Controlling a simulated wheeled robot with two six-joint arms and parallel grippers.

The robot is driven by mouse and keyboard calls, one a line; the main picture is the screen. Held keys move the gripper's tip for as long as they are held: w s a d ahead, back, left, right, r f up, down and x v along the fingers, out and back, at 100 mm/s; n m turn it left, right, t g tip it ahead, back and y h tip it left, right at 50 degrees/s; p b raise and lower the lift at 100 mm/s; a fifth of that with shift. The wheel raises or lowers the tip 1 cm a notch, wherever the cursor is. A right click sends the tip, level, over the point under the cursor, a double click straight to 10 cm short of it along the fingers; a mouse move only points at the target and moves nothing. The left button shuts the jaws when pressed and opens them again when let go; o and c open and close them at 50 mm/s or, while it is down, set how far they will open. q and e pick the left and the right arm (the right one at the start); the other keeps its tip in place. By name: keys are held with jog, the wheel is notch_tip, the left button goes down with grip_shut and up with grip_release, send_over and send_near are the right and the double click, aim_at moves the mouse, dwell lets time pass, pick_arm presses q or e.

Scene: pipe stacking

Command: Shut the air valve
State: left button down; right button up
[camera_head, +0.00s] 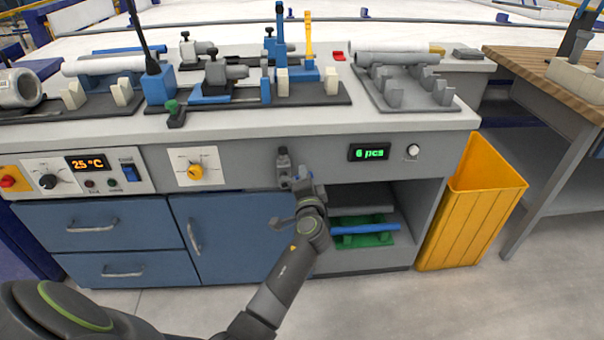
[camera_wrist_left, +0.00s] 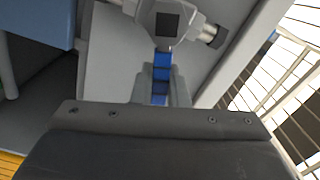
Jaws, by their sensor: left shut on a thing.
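The air valve is a grey metal fitting (camera_head: 283,160) on the bench's front panel, between the yellow knob and the green display. In the left wrist view its body (camera_wrist_left: 165,20) is at the top, with a pipe stub to the right and a blue lever (camera_wrist_left: 161,68) pointing towards me. My left gripper (camera_head: 299,184) is at the valve, and its fingers (camera_wrist_left: 160,90) are shut on the blue lever, one on each side. The gripper and wrist hide the lever in the head view. My right gripper is not in view.
A yellow knob (camera_head: 196,172) and a temperature panel (camera_head: 88,172) are left of the valve. A blue cabinet door (camera_head: 225,235) is below. An open shelf with a green holder and blue pipe (camera_head: 364,229) is lower right. A yellow bin (camera_head: 470,215) stands further right.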

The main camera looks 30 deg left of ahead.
pick_arm(q)
jog(key=shift+w+d+f+m, duration=0.1)
jog(key=shift+f+m, duration=0.25)
jog(key=shift+m, duration=0.5)
jog(key=shift+d+f+m, duration=0.1)
jog(key=shift+f+m, duration=0.25)
jog(key=shift+m, duration=0.5)
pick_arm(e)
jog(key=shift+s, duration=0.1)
pick_arm(q)
jog(key=shift+a+f, duration=0.1)
jog(key=c, duration=1.4)
grip_release()
jog(key=shift+c, duration=0.2)
